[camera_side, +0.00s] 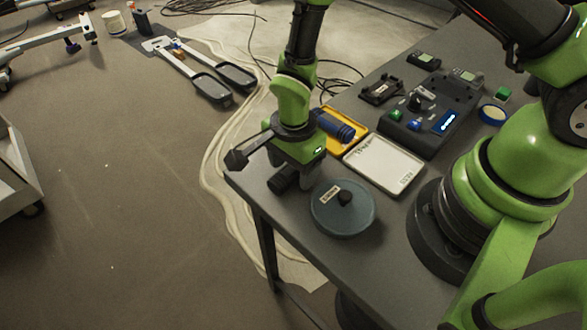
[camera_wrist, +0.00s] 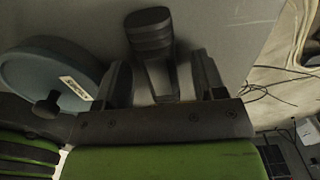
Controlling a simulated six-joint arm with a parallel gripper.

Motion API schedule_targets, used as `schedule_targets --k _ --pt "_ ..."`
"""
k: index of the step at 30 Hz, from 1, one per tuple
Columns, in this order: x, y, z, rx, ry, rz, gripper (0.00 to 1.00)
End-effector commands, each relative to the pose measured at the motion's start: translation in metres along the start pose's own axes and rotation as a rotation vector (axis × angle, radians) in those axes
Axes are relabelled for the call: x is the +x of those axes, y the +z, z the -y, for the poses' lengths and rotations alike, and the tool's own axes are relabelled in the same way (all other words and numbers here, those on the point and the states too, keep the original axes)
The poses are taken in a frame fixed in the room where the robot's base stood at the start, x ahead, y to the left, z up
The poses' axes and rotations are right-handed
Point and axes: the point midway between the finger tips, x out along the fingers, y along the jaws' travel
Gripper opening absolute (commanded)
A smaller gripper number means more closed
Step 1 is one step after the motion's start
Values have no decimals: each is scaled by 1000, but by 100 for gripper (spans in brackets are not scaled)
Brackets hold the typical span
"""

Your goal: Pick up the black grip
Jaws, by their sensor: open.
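The black grip (camera_side: 283,180) lies on the grey table near its left edge in the side view, just below my gripper (camera_side: 300,168). In the wrist view the ribbed black grip (camera_wrist: 150,34) shows at the top centre, ahead of and roughly in line with the gap of my gripper (camera_wrist: 161,75). The two fingers stand apart, one on each side of that gap. The near end of the grip is partly hidden, and I cannot tell whether any finger touches it.
A round grey-blue disc with a black knob (camera_side: 343,208) lies close to the grip and also shows in the wrist view (camera_wrist: 45,75). A yellow tray (camera_side: 346,139) holds a blue grip (camera_side: 333,125). A white tray (camera_side: 384,163) and a dark console (camera_side: 430,115) stand farther right.

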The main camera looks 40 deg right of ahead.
Motion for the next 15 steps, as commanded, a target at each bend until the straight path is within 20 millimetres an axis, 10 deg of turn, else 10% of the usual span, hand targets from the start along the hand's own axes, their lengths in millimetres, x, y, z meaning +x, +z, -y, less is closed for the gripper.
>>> schedule_targets --k 5,12,15 --pt "0 0 0 0 0 0 62" --pt "0 0 0 0 0 0 9" --pt "0 0 0 0 0 0 9"
